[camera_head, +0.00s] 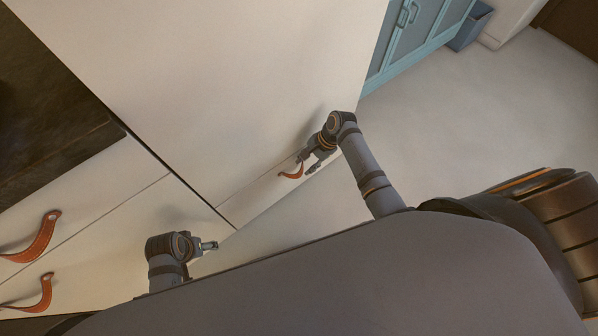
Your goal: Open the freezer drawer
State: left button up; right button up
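The freezer drawer (252,197) is the low cream front below the tall smooth cream door (230,80). A thin seam separates them, and the drawer looks shut. Its orange-brown leather pull (292,172) loops out near the drawer's right part. My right gripper (309,164) is at the pull, its fingers apart at the pull's right end. Whether a finger is inside the loop or touching it is too small to tell. My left gripper (210,245) is low in front of the cabinets, left of the drawer and away from the pull. Its finger gap is not visible.
A blue cabinet (412,40) and a blue-grey bin (470,27) stand at the back right. The pale floor (490,110) at right is clear.

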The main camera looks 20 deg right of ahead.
aim_at(297, 174)
pick_arm(q)
jog(key=shift+s+d+r+b, duration=0.1)
jog(key=shift+d+r+b, duration=0.2)
jog(key=shift+r, duration=0.6)
jog(key=shift+s+d+r+b, duration=0.2)
jog(key=shift+r+b, duration=0.1)
jog(key=shift+r, duration=0.55)
jog(key=shift+s+d+r+b, duration=0.1)
jog(key=shift+d+r+b, duration=0.2)
jog(key=shift+r, duration=0.6)
pick_arm(e)
jog(key=shift+x, duration=2.6)
grip_shut()
